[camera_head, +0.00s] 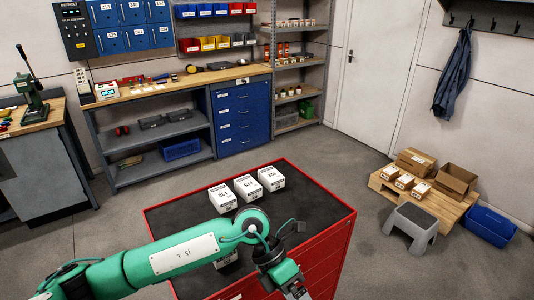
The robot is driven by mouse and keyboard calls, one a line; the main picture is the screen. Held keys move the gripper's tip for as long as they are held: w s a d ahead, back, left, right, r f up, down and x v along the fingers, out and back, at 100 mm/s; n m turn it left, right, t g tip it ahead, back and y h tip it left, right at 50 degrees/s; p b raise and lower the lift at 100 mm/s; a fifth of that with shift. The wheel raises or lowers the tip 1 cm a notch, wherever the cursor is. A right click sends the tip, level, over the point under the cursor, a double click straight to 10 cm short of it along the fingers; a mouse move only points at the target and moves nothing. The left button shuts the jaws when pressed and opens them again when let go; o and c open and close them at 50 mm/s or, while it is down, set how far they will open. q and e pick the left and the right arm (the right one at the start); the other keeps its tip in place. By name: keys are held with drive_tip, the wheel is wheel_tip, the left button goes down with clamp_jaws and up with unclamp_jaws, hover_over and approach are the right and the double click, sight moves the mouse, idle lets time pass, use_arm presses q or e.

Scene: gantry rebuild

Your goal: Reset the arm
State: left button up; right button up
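My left arm (185,253) is green and comes in from the lower left. It reaches across the front of a red tool cabinet (323,262) with a dark top. Its elbow bends above the cabinet top and its far end points down to the right. The grey end part (297,291) is at the bottom edge of the head view; its fingers cannot be made out. My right arm and gripper are not in view. Three white labelled boxes, the left (222,197), middle (247,187) and right (271,178), stand in a row toward the back of the cabinet top.
A grey step stool (411,228), a wooden pallet (447,210) with boxes and a blue crate (491,226) are at the right. A workbench (180,85) lines the back wall. The floor between is clear.

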use_arm(q)
drive_tip(key=s+d+r+n+g+h, duration=0.1)
drive_tip(key=s+d+r+h, duration=0.2)
drive_tip(key=d+r+h, duration=0.3)
drive_tip(key=w+a+r+n+t+h, duration=0.3)
drive_tip(key=w+r+n+t+h, duration=0.3)
drive_tip(key=r+n+t+h, duration=0.75)
drive_tip(key=w+a+f+n+t+y, duration=0.5)
drive_tip(key=a+n+y, duration=0.3)
drive_tip(key=n+y, duration=0.3)
drive_tip(key=w+a+f+n+t+y, duration=0.3)
drive_tip(key=a+f+n+t+y, duration=0.45)
drive_tip(key=n, duration=0.55)
drive_tip(key=s+a+f+n+g+y, duration=0.2)
drive_tip(key=a+f+n+g+y, duration=0.1)
drive_tip(key=a+f+n+y, duration=0.25)
drive_tip(key=s+a+f+n+g+y, duration=0.1)
drive_tip(key=s+a+f+g, duration=0.6)
drive_tip(key=s, duration=0.5)
drive_tip(key=s+a+f+n+g+y, duration=0.1)
drive_tip(key=s+a+f+g, duration=0.45)
drive_tip(key=s+f, duration=0.5)
wheel_tip(320, 180, down, 30)
drive_tip(key=s+d+f+g, duration=0.1)
drive_tip(key=s+a+f+g, duration=0.1)
drive_tip(key=s+a+f, duration=0.2)
drive_tip(key=s+f, duration=1.5)
drive_tip(key=shift+s+a+f, duration=0.2)
drive_tip(key=shift+s+f, duration=0.2)
drive_tip(key=shift+s, duration=0.1)
